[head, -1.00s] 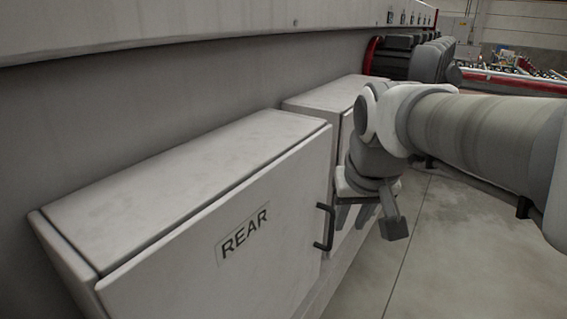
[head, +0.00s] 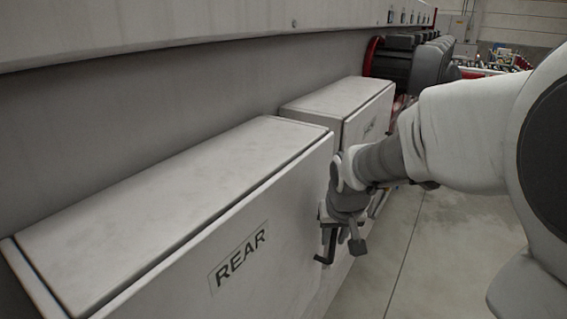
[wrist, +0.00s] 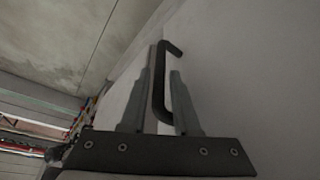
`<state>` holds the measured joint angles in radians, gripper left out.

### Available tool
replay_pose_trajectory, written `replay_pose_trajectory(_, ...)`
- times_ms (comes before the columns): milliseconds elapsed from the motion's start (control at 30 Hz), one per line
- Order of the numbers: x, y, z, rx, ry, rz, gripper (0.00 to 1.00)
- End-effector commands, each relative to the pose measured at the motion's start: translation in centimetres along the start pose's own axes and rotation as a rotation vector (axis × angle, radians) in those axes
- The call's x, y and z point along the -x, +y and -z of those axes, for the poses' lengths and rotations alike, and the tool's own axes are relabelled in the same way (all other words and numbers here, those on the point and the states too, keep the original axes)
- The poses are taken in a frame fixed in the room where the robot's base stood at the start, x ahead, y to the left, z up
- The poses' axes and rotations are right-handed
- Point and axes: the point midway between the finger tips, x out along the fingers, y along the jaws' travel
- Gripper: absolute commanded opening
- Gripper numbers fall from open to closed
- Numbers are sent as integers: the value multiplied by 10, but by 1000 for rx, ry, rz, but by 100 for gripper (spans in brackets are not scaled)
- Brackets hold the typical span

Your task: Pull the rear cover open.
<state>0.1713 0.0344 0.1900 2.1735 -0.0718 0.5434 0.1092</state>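The rear cover (head: 200,285) is a pale box door marked REAR, and it sits shut against its box in the head view. Its dark bar handle (head: 328,250) is near the door's right edge. In the wrist view the handle (wrist: 160,80) stands between the two fingers of my gripper (wrist: 158,95). The fingers are apart, with a visible gap to the handle on the right side and a narrower one on the left. In the head view my gripper (head: 332,236) is at the handle, and its fingertips are partly hidden.
A second pale box (head: 345,105) stands just beyond the rear one along the machine wall. Dark motors (head: 405,60) sit farther back. Concrete floor (head: 425,270) to the right is clear.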

Motion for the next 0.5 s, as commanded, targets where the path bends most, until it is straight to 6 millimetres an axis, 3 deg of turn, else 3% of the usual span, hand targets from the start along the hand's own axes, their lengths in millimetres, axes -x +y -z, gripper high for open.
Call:
replay_pose_trajectory(200,-29,0,-1,0,-3,1,30)
replay_pose_trajectory(500,-39,0,0,0,0,0,30)
